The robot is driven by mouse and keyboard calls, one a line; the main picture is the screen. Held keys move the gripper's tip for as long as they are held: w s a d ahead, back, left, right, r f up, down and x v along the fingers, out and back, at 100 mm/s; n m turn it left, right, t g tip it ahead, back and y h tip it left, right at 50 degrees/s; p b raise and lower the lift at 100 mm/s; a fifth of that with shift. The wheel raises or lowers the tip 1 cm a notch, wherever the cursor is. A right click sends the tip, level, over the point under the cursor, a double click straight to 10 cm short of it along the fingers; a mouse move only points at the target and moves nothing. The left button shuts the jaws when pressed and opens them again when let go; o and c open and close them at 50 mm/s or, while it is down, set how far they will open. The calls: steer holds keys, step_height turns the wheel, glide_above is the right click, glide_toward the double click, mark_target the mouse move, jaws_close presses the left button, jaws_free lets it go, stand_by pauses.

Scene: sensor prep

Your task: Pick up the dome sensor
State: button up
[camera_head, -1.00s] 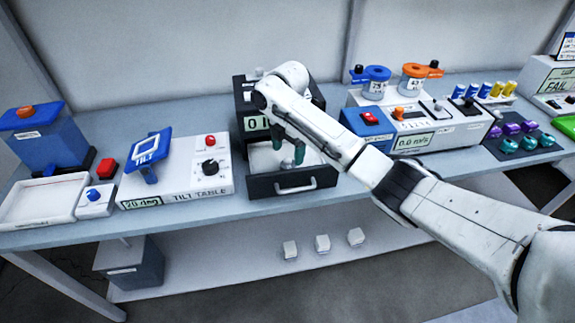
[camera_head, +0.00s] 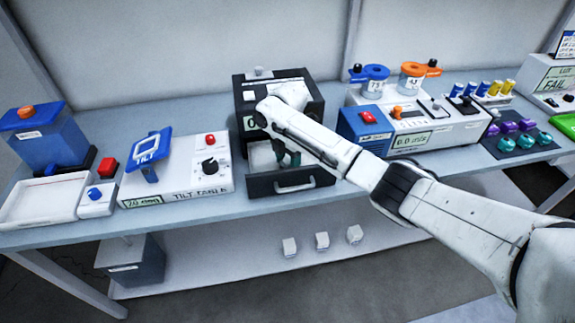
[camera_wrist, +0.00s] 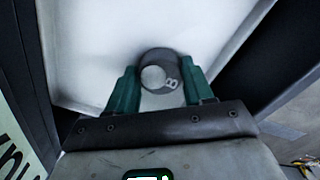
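A small round grey piece with a pale round top and a light mark (camera_wrist: 160,72) lies in the white-lined open drawer; it looks like the dome sensor. The drawer (camera_head: 283,187) has a dark front with a pale handle and juts from a black instrument. My gripper (camera_wrist: 160,85) has green fingers, set apart on either side of the piece, with their tips close to its sides. I cannot tell whether they touch it. In the head view, my gripper (camera_head: 288,156) is down over the drawer, and my arm and fingers hide the piece.
The black instrument (camera_head: 316,104) rises behind the drawer. The tilt table box (camera_head: 180,180) stands to the left, with a white tray (camera_head: 40,200) beyond it. A blue and white device (camera_head: 362,135) stands to the right. Several teal and purple domes sit on a dark mat (camera_head: 535,154) far right.

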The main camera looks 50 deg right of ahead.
steer(key=c, duration=0.6)
